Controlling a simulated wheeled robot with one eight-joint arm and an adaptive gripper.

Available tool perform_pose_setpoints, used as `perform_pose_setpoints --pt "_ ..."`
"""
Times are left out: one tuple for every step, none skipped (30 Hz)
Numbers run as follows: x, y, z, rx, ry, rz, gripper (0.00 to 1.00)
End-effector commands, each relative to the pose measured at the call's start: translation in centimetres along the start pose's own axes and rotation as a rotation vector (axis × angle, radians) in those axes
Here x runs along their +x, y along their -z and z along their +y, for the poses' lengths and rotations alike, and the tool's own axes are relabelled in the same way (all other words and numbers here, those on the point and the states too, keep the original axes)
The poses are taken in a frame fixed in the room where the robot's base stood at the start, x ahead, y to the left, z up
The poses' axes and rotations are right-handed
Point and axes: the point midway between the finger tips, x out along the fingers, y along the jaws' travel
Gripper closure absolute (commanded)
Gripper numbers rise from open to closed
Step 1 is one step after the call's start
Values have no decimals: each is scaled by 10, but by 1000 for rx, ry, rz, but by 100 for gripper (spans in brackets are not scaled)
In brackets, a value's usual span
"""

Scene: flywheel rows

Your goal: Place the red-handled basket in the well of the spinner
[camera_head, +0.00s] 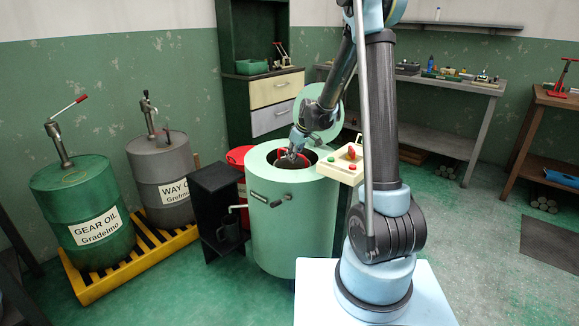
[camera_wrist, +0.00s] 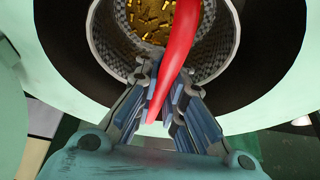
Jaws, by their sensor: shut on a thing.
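The spinner (camera_head: 292,225) is a pale green drum with a round dark well open at its top. My gripper (camera_head: 292,156) points down at this well. In the wrist view my gripper (camera_wrist: 170,92) is shut on the red handle (camera_wrist: 180,55) of the basket. The basket (camera_wrist: 214,52) has a grey mesh wall and holds small brass-coloured parts. Around the basket I see the dark well and the pale green rim (camera_wrist: 290,90). The basket lies within the outline of the well; its bottom is hidden, so I cannot tell whether it rests there.
A cream control box (camera_head: 346,165) with red and green buttons sits at the spinner's right. The spinner's round lid (camera_head: 322,116) stands raised behind. A black stand (camera_head: 214,200) and oil drums (camera_head: 82,215) are at left. Benches line the back wall.

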Motion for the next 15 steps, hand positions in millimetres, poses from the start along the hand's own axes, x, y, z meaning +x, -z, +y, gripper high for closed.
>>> perform_pose_setpoints --pt "3 -1 0 0 0 0 100" --pt "5 -2 0 0 0 0 100" --pt "9 -3 0 0 0 0 100" --pt "12 -5 0 0 0 0 100" --pt "16 -6 0 0 0 0 100" --pt "20 -8 0 0 0 0 100" --pt "23 -9 0 0 0 0 100" --pt "26 -11 0 0 0 0 100" --pt "30 -12 0 0 0 0 100" --pt "32 -13 0 0 0 0 100" --pt "34 -14 0 0 0 1 100" --pt "35 -15 0 0 0 1 100" --pt "36 -15 0 0 0 1 100" --pt "36 -15 0 0 0 1 100" --pt "36 -15 0 0 0 0 100"
